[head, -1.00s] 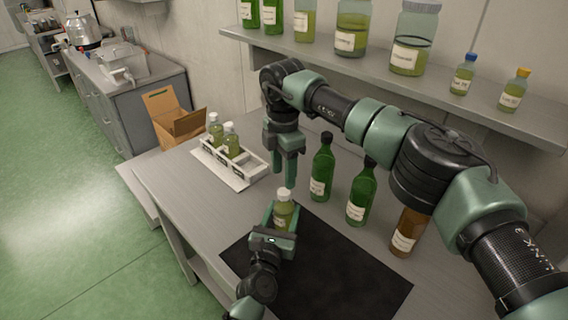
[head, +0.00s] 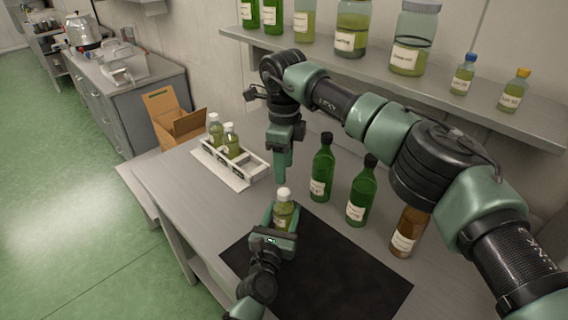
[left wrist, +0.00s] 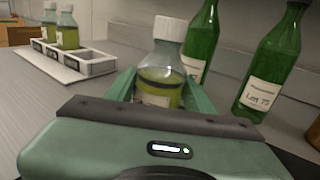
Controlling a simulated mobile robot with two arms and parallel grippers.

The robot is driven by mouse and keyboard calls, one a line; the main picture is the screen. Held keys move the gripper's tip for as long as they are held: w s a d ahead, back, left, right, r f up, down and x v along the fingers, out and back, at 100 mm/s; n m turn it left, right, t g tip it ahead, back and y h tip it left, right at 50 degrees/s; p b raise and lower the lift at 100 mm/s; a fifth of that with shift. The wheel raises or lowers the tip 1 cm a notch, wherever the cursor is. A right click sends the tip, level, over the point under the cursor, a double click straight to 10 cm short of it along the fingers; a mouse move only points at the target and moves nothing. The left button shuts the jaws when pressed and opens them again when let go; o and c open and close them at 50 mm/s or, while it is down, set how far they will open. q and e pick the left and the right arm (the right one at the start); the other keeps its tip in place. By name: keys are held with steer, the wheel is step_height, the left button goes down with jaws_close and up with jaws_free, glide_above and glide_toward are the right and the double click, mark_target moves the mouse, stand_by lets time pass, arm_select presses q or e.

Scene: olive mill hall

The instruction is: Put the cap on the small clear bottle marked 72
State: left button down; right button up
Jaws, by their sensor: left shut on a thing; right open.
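The small clear bottle (head: 283,214) holds yellow-green liquid and stands upright at the back left edge of the black mat (head: 345,272). A white cap (head: 284,193) sits on its neck. Whether it is screwed tight cannot be told. My left gripper (head: 282,222) is shut around the bottle's body. The left wrist view shows the bottle (left wrist: 160,75) between the fingers and the cap (left wrist: 171,28) level on top; its number is not readable. My right gripper (head: 283,172) is open and empty, pointing down just above and behind the cap. It is not in the left wrist view.
Two green bottles (head: 322,170) (head: 361,193) and a brown bottle (head: 408,232) stand right of the bottle. A white rack (head: 250,170) with two capped bottles is at the back left, near a cardboard box (head: 180,128). A shelf (head: 400,80) with jars runs behind.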

mark_target(284, 191)
steer(key=n, duration=0.3)
steer(key=shift+r, duration=0.1)
steer(key=shift+f, duration=4)
jaws_close()
steer(key=m, duration=0.8)
steer(key=shift+o, duration=0.7)
jaws_free()
